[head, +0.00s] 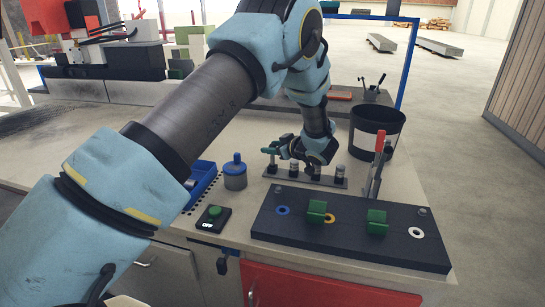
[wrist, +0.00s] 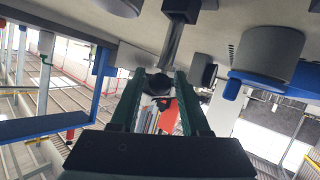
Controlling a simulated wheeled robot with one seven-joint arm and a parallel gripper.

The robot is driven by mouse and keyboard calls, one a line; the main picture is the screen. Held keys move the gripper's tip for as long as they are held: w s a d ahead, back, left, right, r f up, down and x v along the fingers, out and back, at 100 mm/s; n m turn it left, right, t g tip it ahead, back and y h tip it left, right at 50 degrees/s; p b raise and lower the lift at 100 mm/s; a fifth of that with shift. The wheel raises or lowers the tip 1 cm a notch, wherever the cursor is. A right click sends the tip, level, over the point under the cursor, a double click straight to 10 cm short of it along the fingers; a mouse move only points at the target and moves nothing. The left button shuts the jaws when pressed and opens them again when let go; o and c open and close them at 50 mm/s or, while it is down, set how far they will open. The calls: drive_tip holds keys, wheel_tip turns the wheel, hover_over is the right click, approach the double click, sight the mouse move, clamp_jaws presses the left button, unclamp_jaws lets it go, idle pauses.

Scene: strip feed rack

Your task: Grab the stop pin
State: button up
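A stop pin with a bright metal shaft and a dark round knob (wrist: 158,83) shows in the wrist view, rising from a dark block. My gripper (wrist: 160,76) has its two green fingers apart, one on each side of the knob, with visible gaps. In the head view my gripper (head: 272,151) is over the left end of a dark strip (head: 330,181) that carries several short metal pins. The leftmost pin (head: 271,168) is right below the fingers. My wrist hides part of the strip's back side.
A blue-topped grey bottle (head: 235,172) stands left of the strip. A dark feed plate (head: 345,236) with green blocks and coloured rings lies in front. A red-tipped upright (head: 378,163) and a black bin (head: 375,132) stand to the right. A green-button box (head: 213,218) is front left.

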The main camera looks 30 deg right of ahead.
clamp_jaws()
drive_tip(key=shift+r, duration=0.15)
idle(0.4)
